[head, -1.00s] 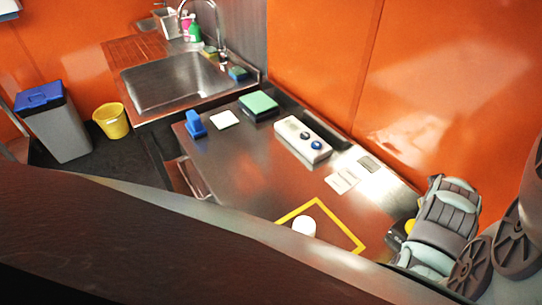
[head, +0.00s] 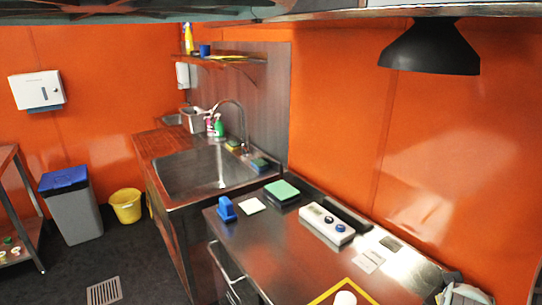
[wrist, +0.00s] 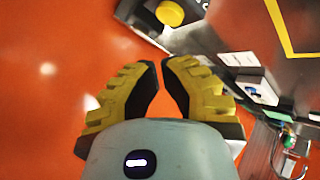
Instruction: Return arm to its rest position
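My gripper (wrist: 161,80) shows in the wrist view with two ridged yellow fingers and dark inner pads. A narrow gap runs between the fingers, and nothing is held in it. Orange wall lies behind the gap. The gripper hangs over the wall side of the steel counter, apart from the things on it. In the head view only a grey piece of my arm shows at the lower right corner; the fingers are not visible there.
The steel counter (head: 285,250) carries a white control box (head: 327,223), a green-topped block (head: 282,191), a blue item (head: 227,209) and a white round item (head: 345,298) inside yellow tape. A black lamp (head: 430,50) hangs at the upper right. A yellow knob (wrist: 170,13) shows near the gripper.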

